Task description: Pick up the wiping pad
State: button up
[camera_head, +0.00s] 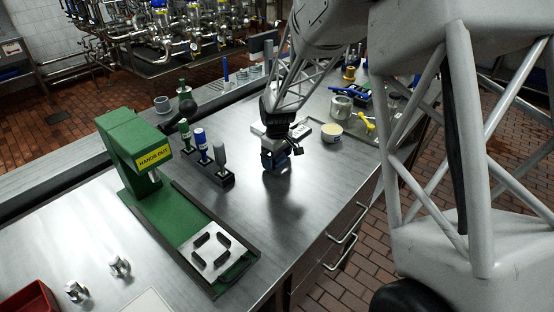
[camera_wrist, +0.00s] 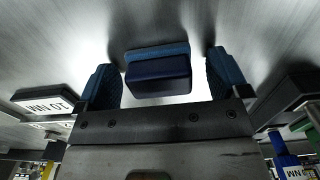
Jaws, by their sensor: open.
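The wiping pad, a dark blue block with a lighter blue layer along one side (camera_wrist: 158,76), shows in the wrist view against the brushed steel bench top. My gripper (camera_wrist: 160,66) is open, with one blue-padded finger on each side of the pad and a visible gap to each finger. In the head view my gripper (camera_head: 276,160) points down low over the bench, right of the rack of upright handled tools. There its fingers and the pad merge into one dark blue shape, so the pad is hard to tell apart.
A green press marked "HANDS OUT" (camera_head: 133,150) stands left. A tool rack (camera_head: 208,172) is close left of my gripper. A white block (camera_head: 301,132), a cream-filled tub (camera_head: 331,134) and a metal cup (camera_head: 341,106) are behind. Bench front right of the press is clear.

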jog(key=shift+c, duration=0.2)
jog(key=c, duration=1)
jog(key=shift+o, duration=0.2)
jog(key=shift+r, duration=0.1)
jog(key=shift+r, duration=0.75)
notch_tip(320, 180, up, 2)
jog(key=shift+r, duration=0.1)
jog(key=s+d, duration=0.1)
jog(key=s, duration=0.9)
jog(key=s+d+r, duration=0.1)
jog(key=s, duration=0.4)
jog(key=shift+s+d, duration=0.35)
jog(key=shift+s, duration=0.05)
